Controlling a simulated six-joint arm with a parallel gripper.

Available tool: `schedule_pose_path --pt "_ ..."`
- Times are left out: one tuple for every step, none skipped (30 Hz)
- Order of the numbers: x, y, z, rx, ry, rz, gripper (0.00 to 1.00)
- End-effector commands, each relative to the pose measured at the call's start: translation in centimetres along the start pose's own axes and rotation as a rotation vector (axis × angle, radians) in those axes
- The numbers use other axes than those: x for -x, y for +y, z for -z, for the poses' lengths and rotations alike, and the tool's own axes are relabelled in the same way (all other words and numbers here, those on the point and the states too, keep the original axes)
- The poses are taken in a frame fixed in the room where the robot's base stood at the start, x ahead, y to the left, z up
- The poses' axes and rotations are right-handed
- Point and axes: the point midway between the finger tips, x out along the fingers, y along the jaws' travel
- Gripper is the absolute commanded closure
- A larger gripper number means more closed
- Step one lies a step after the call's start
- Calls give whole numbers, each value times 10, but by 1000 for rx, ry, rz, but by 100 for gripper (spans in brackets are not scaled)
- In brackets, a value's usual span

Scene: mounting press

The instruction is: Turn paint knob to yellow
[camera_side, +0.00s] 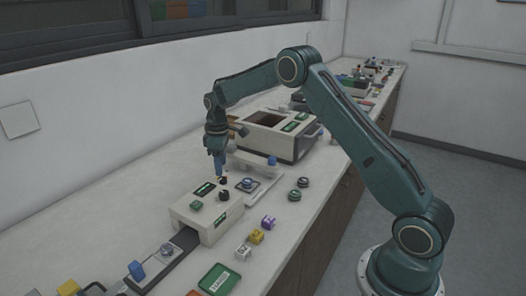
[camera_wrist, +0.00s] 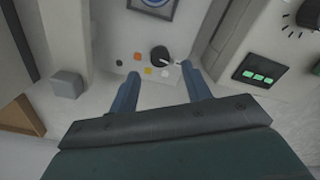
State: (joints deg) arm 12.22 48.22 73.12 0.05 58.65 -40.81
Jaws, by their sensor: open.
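The paint knob (camera_wrist: 159,55) is a round black knob with a white pointer aimed right and slightly down in the wrist view. Small colour dots lie around it, among them an orange dot (camera_wrist: 137,57), a yellow dot (camera_wrist: 148,71) and a pale dot (camera_wrist: 165,73). The pointer is not on the yellow dot. My gripper (camera_wrist: 161,72) is open, with its two blue fingers apart and their tips just short of the knob, one to each side. In the side view my gripper (camera_side: 219,177) points down over a dark knob (camera_side: 223,182) on the pale press box (camera_side: 221,228).
A dark panel with green lights (camera_wrist: 259,77) and another dial (camera_wrist: 311,12) lie to the right in the wrist view. A larger open-topped box (camera_side: 290,148) stands behind.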

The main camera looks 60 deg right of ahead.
Motion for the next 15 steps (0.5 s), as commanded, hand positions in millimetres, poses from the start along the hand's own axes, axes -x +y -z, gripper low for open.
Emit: schedule_pose_path --pt "-9 0 -1 0 -4 3 52" --pt "-13 0 0 0 -3 2 52" --pt "-18 0 0 0 -2 2 52" --pt "-22 0 -1 0 -3 2 52" --pt "-26 0 0 0 -2 2 52" --pt "-30 0 0 0 -2 1 52" --pt "-33 0 0 0 -2 1 52" --pt "-36 0 0 0 -2 1 52" --pt "-39 0 0 0 -2 1 52" --pt "-41 0 0 0 -1 1 52" --pt "-43 0 0 0 -1 1 52" --pt "-45 0 0 0 -1 1 52" --pt "-46 0 0 0 -1 1 52" --pt "-47 0 0 0 -1 1 52" --pt "-47 0 0 0 -1 1 52"
